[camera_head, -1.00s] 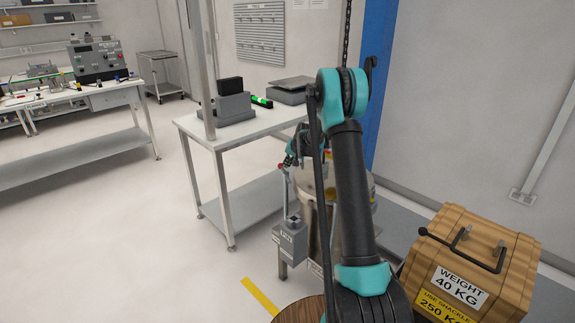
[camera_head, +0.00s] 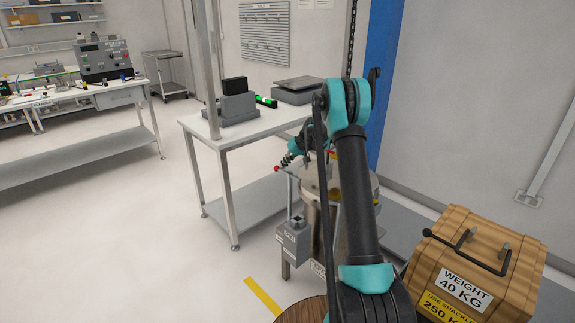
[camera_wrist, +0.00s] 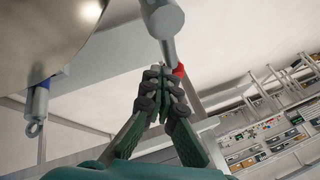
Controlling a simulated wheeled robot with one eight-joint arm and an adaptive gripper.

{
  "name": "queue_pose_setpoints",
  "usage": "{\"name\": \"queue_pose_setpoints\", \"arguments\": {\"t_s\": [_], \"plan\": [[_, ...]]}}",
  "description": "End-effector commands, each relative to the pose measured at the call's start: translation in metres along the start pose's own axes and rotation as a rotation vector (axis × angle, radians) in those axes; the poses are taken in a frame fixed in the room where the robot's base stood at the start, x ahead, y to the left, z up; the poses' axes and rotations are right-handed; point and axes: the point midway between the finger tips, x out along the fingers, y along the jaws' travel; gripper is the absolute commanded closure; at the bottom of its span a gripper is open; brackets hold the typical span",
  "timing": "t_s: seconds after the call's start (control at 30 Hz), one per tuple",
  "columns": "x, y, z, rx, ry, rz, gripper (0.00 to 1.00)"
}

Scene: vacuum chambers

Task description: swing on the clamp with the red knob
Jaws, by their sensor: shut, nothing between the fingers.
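The red knob (camera_head: 277,168) sits at the end of a thin metal arm on the near left side of the steel chamber (camera_head: 341,225). The red knob also shows in the wrist view (camera_wrist: 179,71), partly hidden behind my fingers. My gripper (camera_head: 286,161) is beside the knob, just above and right of it in the head view. In the wrist view my gripper (camera_wrist: 160,72) has its fingertips together and empty, close to the knob; I cannot tell whether they touch it. A grey rod (camera_wrist: 164,20) runs above the fingertips. My arm hides much of the chamber.
A white table (camera_head: 240,131) with grey blocks stands behind the chamber. A grey box (camera_head: 293,241) is on the chamber's near left. A wooden weight crate (camera_head: 480,265) stands at right. Floor at left is clear.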

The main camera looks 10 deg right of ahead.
Motion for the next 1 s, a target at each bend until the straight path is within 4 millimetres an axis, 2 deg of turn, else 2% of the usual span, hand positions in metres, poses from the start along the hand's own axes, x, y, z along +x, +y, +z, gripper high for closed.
{"name": "queue_pose_setpoints", "arguments": {"t_s": [0.53,1.0], "plan": [[0.007,-0.026,0.012,-0.412,-0.199,-0.194,1.00],[0.007,-0.036,0.022,-0.407,-0.196,-0.191,1.00]]}}
